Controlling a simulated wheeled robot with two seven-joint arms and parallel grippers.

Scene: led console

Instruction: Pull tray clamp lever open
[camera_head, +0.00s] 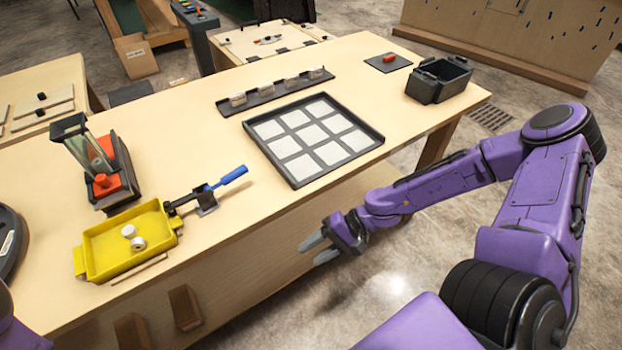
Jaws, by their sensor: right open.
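The tray clamp lever (228,178) has a blue handle that points up and to the right from a dark bracket (206,203) on the table. Its dark clamp end meets the right edge of the yellow tray (97,268). Two small white cylindrical pieces (130,236) lie in the tray. My right gripper (318,247) is open and empty. It is in front of the table's front edge, to the right of and nearer than the blue handle, and touches nothing. My left gripper is out of view; only a bit of purple shows at the lower left edge.
A black grid tray with white squares (257,127) lies mid-table. Behind it is a dark rack (263,99) with several pale blocks. A device with a red button (104,185) stands behind the yellow tray. A black bin (439,80) sits at the far right. The table (250,225) is clear around the handle.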

